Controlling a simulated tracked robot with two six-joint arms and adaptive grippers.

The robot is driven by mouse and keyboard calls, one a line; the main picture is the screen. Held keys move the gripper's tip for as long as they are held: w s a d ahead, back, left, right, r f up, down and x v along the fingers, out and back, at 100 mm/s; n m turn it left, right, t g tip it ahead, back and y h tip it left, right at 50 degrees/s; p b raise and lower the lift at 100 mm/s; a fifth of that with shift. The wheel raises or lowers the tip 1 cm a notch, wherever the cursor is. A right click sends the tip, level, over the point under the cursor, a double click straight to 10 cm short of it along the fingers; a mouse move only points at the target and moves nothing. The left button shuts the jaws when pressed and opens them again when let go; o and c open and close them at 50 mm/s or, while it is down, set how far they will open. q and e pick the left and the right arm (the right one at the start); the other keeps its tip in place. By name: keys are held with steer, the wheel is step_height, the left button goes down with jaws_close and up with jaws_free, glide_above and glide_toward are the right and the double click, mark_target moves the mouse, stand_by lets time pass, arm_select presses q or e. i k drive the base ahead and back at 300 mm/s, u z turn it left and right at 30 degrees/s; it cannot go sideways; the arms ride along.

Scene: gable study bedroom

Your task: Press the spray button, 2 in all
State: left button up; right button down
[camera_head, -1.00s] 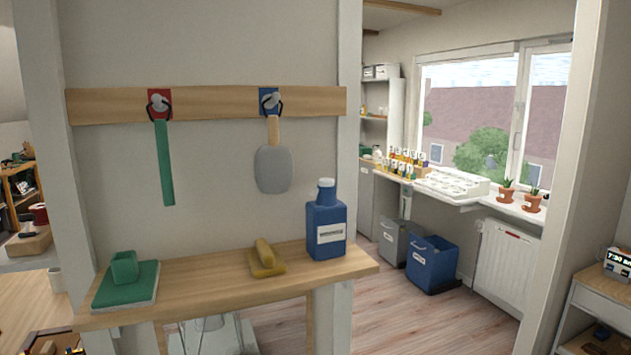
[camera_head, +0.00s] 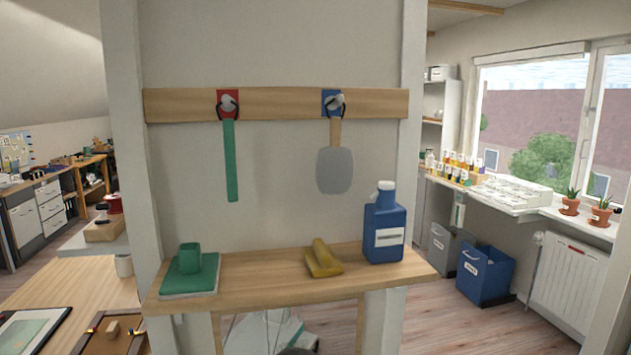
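A blue bottle (camera_head: 384,233) with a white label and a pale top stands upright at the right end of a wooden shelf (camera_head: 285,277). I cannot make out a separate spray button on it, and no other spray device is clear in view. Neither of my grippers shows in the head view.
On the shelf lie a green block on a pad (camera_head: 190,283) and a yellow wedge-shaped piece (camera_head: 322,259). A green strip (camera_head: 230,160) and a grey paddle (camera_head: 335,170) hang from the rail above. Blue bin (camera_head: 485,275) and radiator (camera_head: 568,283) stand at right.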

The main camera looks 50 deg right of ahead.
mark_target(384, 184)
steer(key=u, duration=0.4)
steer(key=k, duration=1.9)
steer(key=z, duration=1.1)
steer(key=i, duration=1.2)
steer(key=z, duration=0.05)
